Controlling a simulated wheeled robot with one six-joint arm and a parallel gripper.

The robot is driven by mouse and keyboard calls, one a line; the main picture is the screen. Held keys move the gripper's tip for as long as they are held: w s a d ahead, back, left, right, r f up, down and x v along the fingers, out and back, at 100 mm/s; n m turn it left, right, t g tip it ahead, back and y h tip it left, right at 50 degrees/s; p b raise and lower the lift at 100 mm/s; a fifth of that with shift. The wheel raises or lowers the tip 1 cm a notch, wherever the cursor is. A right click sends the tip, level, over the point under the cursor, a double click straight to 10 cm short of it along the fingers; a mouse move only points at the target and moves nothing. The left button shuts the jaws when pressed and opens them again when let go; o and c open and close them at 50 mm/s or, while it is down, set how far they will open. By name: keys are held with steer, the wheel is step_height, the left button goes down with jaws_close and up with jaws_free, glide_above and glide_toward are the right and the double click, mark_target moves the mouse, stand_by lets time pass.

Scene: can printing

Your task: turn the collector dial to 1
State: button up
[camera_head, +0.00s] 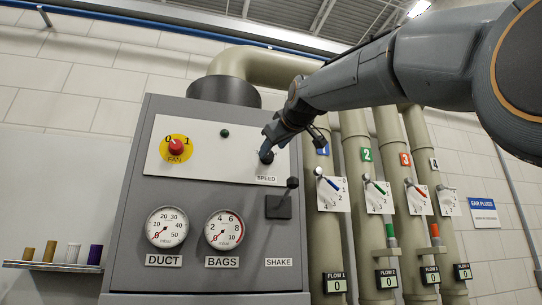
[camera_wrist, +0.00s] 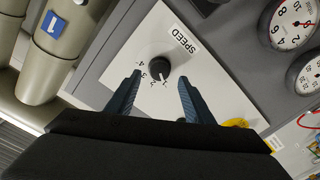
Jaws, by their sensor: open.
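The collector dial is a round black knob (camera_wrist: 160,66) on a white plate marked SPEED, with numbers 1 to 4 around part of it. Its exact pointer setting is too small to read surely. My gripper (camera_wrist: 159,77) is open, its two blue-grey fingers on either side of the knob in the wrist view. I cannot tell whether either finger touches it. In the head view my gripper (camera_head: 267,150) is at the plate above the SPEED label and largely hides the knob.
On the same grey cabinet (camera_head: 125,240) are a red FAN knob (camera_head: 176,147) on yellow, a small green lamp (camera_head: 225,133), a DUCT gauge (camera_head: 167,227), a BAGS gauge (camera_head: 224,229) and a black SHAKE lever (camera_head: 292,183). Numbered pipes with small levers stand right.

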steer(key=shift+b+v, duration=0.7)
steer(key=shift+v, duration=1.55)
